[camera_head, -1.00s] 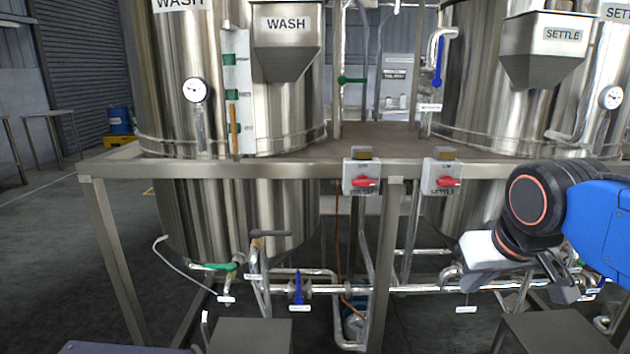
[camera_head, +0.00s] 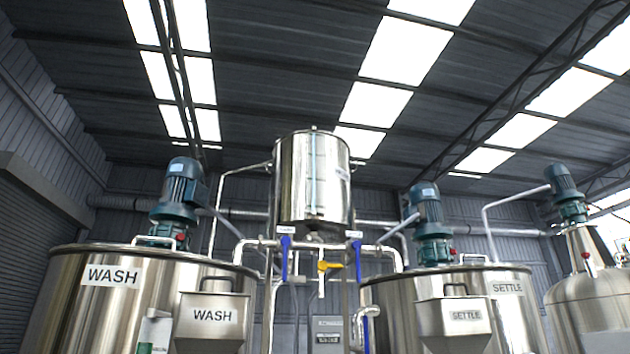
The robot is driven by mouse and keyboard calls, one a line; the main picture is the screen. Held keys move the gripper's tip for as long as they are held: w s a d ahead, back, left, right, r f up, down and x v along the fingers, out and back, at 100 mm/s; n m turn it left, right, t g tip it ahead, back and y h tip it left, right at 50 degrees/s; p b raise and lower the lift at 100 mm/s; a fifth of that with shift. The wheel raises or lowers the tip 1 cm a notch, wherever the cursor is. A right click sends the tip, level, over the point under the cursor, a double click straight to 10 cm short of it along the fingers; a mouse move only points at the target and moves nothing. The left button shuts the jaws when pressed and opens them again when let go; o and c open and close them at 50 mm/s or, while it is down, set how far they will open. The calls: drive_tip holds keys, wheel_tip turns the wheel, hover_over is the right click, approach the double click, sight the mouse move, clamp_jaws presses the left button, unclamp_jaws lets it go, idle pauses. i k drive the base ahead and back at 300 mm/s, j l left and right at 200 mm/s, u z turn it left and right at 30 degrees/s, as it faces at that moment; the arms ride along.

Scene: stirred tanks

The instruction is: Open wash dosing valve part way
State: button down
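A raised steel dosing tank (camera_head: 312,180) stands between the WASH tank (camera_head: 90,300) and the SETTLE tank (camera_head: 385,300). Below it, a blue valve handle (camera_head: 285,260) on the WASH side hangs straight down, across a roughly horizontal pipe (camera_head: 255,243) that leads toward the WASH tank. A small tag (camera_head: 286,230) above this handle is too small to read. A second blue handle (camera_head: 357,262) on the SETTLE side also hangs down. A yellow handle (camera_head: 330,266) between them lies roughly level on a vertical pipe. My gripper is not in view.
A WASH hopper (camera_head: 212,322) and a SETTLE hopper (camera_head: 455,325) stick out in front of the tanks. Green-blue motors (camera_head: 180,195) stand on the tank lids. Another blue handle (camera_head: 370,312) sits lower, beside the SETTLE tank. The floor and front frame are out of view.

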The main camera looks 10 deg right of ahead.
sight(285, 262)
drive_tip(key=i+l+u, duration=0.5)
drive_tip(key=i+l, duration=0.25)
drive_tip(key=i, duration=0.1)
